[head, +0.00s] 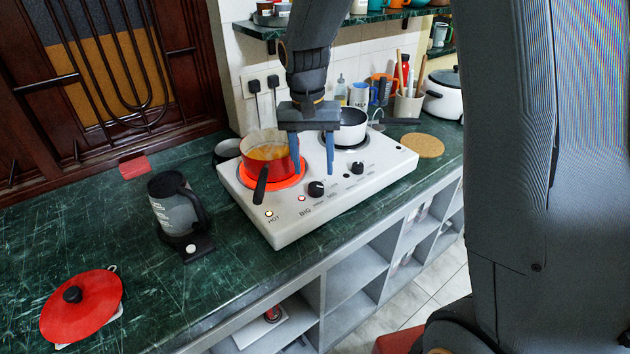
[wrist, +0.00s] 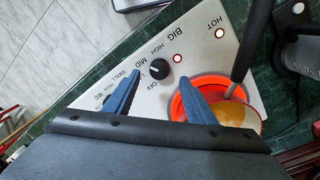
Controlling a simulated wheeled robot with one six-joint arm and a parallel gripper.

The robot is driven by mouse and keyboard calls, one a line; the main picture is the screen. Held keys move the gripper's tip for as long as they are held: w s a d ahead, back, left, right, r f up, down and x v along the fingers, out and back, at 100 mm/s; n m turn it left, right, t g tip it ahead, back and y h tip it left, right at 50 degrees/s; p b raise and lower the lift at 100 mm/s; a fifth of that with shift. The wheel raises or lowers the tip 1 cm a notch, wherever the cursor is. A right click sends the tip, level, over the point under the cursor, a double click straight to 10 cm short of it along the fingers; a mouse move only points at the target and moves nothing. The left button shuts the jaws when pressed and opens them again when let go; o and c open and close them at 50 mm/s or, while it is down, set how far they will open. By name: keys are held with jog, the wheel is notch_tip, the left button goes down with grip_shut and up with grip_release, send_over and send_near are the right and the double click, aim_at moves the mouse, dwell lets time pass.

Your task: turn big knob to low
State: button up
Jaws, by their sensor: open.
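The big knob (head: 316,188) is a black dial on the front of the white two-burner stove (head: 345,195). In the wrist view the big knob (wrist: 158,69) shows among printed HIGH, MID and OFF marks; its exact pointer setting is too small to tell. My gripper (head: 313,172) points down over the stove, open and empty. In the wrist view its two blue fingers (wrist: 161,77) lie on either side of the knob in the picture; I cannot tell whether they touch it. The big burner (head: 292,181) glows orange, and red lights are lit by HOT and BIG.
A red pot (head: 262,158) with orange contents sits on the glowing burner, its black handle (head: 261,186) reaching forward left of the knob. A white pot (head: 351,128) is on the other burner. The small knob (head: 357,167) is to the right. A kettle (head: 176,205) stands left.

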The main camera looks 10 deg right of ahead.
aim_at(316, 186)
jog(key=f, duration=0.3)
jog(key=f+p, duration=0.1)
jog(key=f, duration=0.2)
jog(key=shift+s+d, duration=0.1)
jog(key=shift+d, duration=0.1)
jog(key=shift+r, duration=0.1)
jog(key=c, duration=1)
